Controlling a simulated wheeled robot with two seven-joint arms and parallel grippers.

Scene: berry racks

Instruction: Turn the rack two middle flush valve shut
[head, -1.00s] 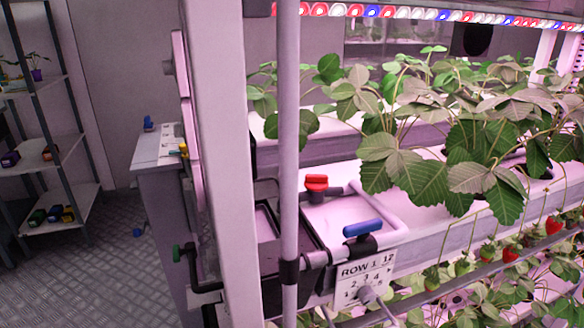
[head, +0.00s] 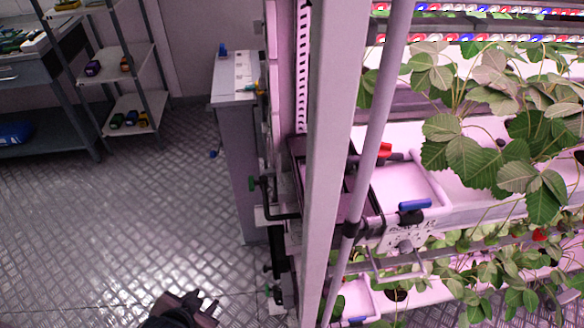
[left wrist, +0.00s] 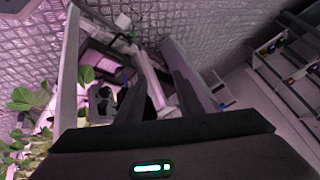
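On the rack at right, a blue valve handle (head: 414,205) sits on the front pipe, above a white label plate (head: 402,236) too small to read fully. A green handle (head: 252,183) sits on a dark pipe at the rack's left side. I cannot tell which is the rack two middle flush valve. My left gripper (head: 190,306) is low over the floor, left of the rack, apart from every valve. In the left wrist view its fingers (left wrist: 158,95) are apart and empty. My right gripper is not in view.
A grey-white cabinet (head: 236,150) stands left of the rack post (head: 336,150). Shelves (head: 128,112) and a workbench (head: 40,80) stand at the back left. The patterned metal floor (head: 120,210) between them is clear. Strawberry leaves (head: 480,150) overhang the rack trays.

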